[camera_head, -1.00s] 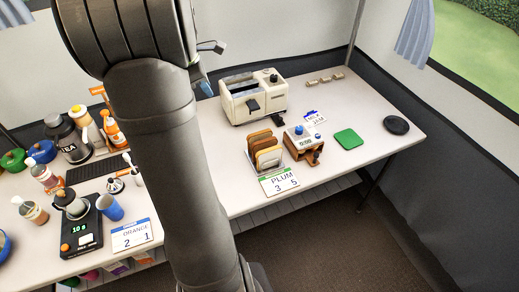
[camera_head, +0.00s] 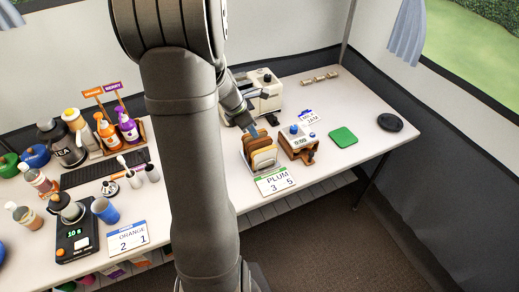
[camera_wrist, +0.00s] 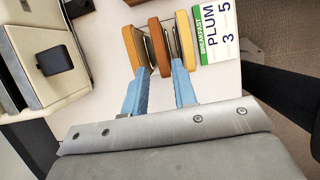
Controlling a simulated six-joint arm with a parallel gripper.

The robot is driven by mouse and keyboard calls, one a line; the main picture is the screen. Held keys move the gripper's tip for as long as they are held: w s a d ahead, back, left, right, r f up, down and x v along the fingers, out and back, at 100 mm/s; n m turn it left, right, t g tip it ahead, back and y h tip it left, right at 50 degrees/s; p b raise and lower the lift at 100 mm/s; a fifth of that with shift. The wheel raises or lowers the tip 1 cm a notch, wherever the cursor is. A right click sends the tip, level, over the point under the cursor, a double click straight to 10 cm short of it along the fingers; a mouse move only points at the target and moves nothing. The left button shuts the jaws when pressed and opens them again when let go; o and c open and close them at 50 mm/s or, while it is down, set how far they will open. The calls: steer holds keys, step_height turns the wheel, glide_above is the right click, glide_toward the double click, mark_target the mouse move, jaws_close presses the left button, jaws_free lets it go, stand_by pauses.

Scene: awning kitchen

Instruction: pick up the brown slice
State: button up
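Slices of bread stand upright in a rack (camera_head: 272,167) near the table's front edge. In the wrist view the brown slice (camera_wrist: 158,48) is the middle and darkest of three, between an orange-tan slice (camera_wrist: 133,48) and a pale yellow slice (camera_wrist: 184,40). My gripper (camera_wrist: 160,68) is open. Its two blue fingertips are at the near edge of the slices, one on each side of the brown slice. I cannot tell whether they touch it. In the head view my gripper (camera_head: 253,129) is just above the back of the rack, and my arm hides part of it.
A cream toaster (camera_head: 265,95) stands behind the rack, close to my gripper. A brown box with a blue knob (camera_head: 298,141) is to the right. A PLUM card (camera_head: 276,181) lies in front. A green mat (camera_head: 343,137) and black disc (camera_head: 390,122) lie farther right, with clear table around.

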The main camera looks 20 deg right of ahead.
mark_target(258, 141)
steer(key=x, duration=0.9)
steer(key=shift+a+f, duration=0.1)
steer(key=shift+f, duration=0.15)
steer(key=c, duration=0.5)
